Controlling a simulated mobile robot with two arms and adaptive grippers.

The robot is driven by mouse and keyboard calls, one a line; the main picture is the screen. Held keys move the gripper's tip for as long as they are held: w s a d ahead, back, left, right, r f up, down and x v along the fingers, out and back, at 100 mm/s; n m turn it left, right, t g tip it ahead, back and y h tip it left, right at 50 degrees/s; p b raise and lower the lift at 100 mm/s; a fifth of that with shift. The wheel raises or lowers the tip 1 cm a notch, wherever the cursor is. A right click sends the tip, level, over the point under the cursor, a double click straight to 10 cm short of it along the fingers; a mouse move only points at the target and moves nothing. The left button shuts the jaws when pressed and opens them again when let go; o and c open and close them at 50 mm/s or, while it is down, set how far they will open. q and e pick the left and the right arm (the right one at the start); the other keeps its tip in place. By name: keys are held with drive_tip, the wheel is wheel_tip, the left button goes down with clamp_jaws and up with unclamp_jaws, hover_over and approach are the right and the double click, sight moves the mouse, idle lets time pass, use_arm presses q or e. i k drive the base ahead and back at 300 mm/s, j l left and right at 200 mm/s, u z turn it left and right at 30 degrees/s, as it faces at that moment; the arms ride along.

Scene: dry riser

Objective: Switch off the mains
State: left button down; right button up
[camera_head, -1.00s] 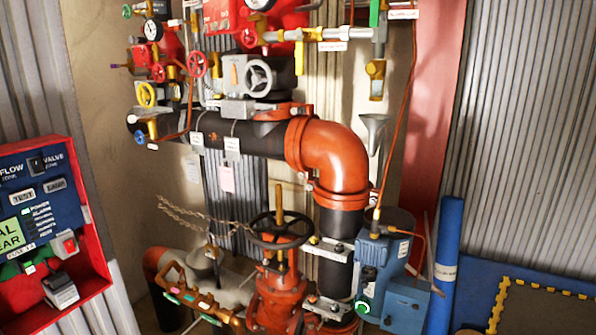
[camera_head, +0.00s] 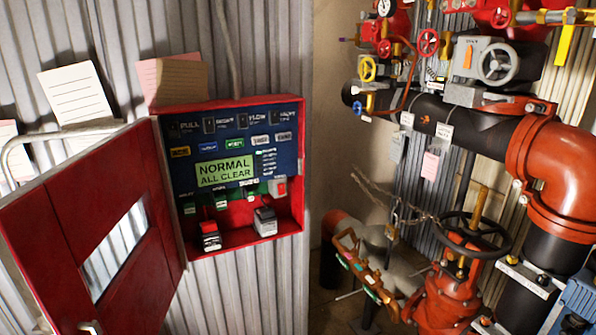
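A red control panel box (camera_head: 291,228) hangs on the corrugated wall left of centre, its red door (camera_head: 60,240) swung open to the left. Inside is a blue face with labelled switches along the top and a green display (camera_head: 225,171) reading "NORMAL ALL CLEAR". I cannot tell which of these is the mains switch. Neither of my grippers is in view.
A red valve with a black handwheel (camera_head: 470,235), a chain (camera_head: 385,200) and large red and black pipes (camera_head: 560,160) fill the right side. Paper notes (camera_head: 77,92) are above the door. The wall below the box is bare.

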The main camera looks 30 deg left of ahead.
sight(281, 187)
drive_tip(key=u, duration=1.35)
